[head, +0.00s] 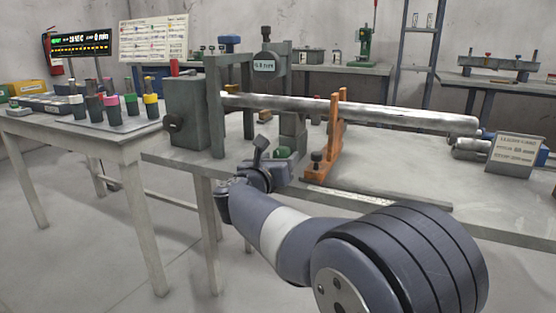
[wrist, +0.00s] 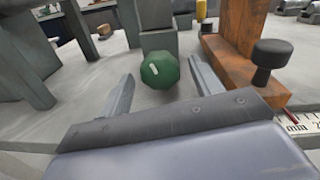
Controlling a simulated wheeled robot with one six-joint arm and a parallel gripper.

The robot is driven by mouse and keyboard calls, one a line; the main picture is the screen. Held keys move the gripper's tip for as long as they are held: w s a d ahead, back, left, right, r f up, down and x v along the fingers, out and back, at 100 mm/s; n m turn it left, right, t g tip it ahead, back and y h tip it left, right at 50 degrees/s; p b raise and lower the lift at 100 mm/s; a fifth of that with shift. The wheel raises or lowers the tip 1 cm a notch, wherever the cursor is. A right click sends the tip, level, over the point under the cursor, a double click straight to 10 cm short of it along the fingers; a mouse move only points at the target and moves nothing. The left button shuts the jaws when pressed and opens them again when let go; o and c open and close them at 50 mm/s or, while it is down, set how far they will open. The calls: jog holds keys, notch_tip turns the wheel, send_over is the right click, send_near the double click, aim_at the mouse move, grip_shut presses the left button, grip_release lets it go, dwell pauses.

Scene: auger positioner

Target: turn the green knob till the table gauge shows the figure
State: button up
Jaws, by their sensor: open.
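The green knob (wrist: 160,70) is faceted, with a white mark on its face, and sits low on the front of a grey upright in the wrist view. In the head view the green knob (head: 284,153) shows just beyond my gripper (head: 262,152). In the wrist view my gripper (wrist: 158,88) is open, its two fingers on either side of and short of the knob, with nothing between them. A small plate with a figure, the gauge (head: 264,65), hangs on the grey frame in the head view; its figure is too small to read surely.
An orange bracket (head: 325,160) with a black knob (wrist: 270,58) stands close right of the green knob. A long metal bar (head: 400,115) lies across the supports. A scale strip (head: 380,197) lies along the table (head: 420,185) front. A side table (head: 110,140) holds coloured-capped tools.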

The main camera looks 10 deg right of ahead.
jog(key=p+v, duration=0.2)
jog(key=v, duration=0.9)
jog(key=shift+p, duration=0.3)
jog(key=shift+w, duration=0.1)
jog(key=b+x, duration=0.2)
jog(key=x, duration=0.9)
jog(key=shift+b, duration=0.35)
